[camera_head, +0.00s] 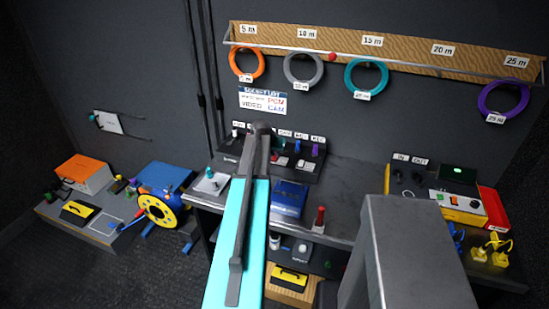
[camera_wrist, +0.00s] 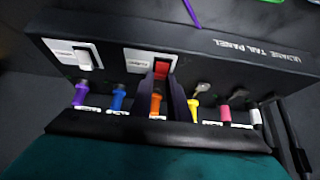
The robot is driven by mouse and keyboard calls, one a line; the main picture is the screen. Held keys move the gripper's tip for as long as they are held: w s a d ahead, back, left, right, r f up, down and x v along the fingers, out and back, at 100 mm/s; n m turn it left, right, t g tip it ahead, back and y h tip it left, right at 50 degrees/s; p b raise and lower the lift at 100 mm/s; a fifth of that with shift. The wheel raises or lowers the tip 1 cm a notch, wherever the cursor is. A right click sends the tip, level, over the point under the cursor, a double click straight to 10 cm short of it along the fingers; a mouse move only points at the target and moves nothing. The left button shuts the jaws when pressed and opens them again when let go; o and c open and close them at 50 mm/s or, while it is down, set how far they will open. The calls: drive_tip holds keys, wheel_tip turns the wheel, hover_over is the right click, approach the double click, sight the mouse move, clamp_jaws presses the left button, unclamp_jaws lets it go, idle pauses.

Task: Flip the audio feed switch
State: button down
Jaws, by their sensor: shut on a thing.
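The tail panel (camera_wrist: 235,62) fills the wrist view, a dark box with labelled switches and a row of coloured plugs. A red switch (camera_wrist: 160,68) stands beside a white label too blurred to read. A white switch (camera_wrist: 84,60) sits further left on the panel. My gripper (camera_wrist: 164,84) has its two dark fingers on either side of the red switch, shut on it. An orange plug (camera_wrist: 155,103) shows between the fingers. In the head view the panel (camera_head: 312,165) stands on the bench, and my arm hides part of it and the fingertips.
Purple (camera_wrist: 80,94), blue (camera_wrist: 118,98), yellow (camera_wrist: 194,108) and pink (camera_wrist: 225,114) plugs stand close to the fingers. A blue box (camera_head: 290,196) and a red-topped post (camera_head: 319,219) are near the bench front. Cable rings hang on the wall rack (camera_head: 420,52).

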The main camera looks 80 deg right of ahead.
drive_tip(key=shift+w+a+f+h+b, duration=0.15)
drive_tip(key=shift+h+b, duration=0.35)
drive_tip(key=shift+b, duration=0.9)
drive_tip(key=shift+r, duration=0.2)
drive_tip(key=c, duration=1.7)
unclamp_jaws()
drive_tip(key=shift+a, duration=0.15)
drive_tip(key=shift+b+v, duration=1.75)
drive_tip(key=shift+v, duration=5.05)
drive_tip(key=shift+a+f, duration=0.1)
